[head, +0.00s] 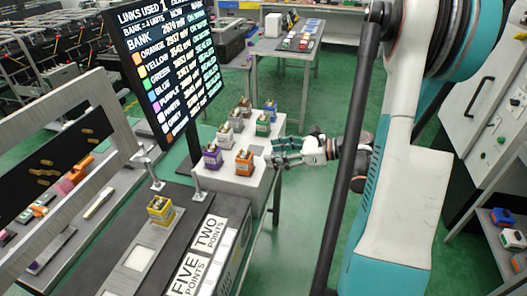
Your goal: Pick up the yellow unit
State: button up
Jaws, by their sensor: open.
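My gripper (272,152) is open, to the right of the grey block that holds the other units. It is well apart from the yellow unit, up and to its right in the head view. The gripper's fingers point left, near the orange unit (244,163), and it appears empty. Nothing covers the yellow unit.
Purple (212,157), green (263,125), blue (270,108) and grey (223,134) units stand on the grey block (243,187). A screen (165,65) on a post rises behind the yellow unit. A grey frame (110,110) stands at left. Labels FIVE and TWO POINTS (208,234) lie on the bench.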

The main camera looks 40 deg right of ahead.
aim_at(161, 212)
jog(key=k+j+z, duration=0.25)
jog(key=z, duration=0.25)
jog(key=k+j+z, duration=0.1)
jog(key=k+z, duration=0.25)
jog(key=z, duration=0.15)
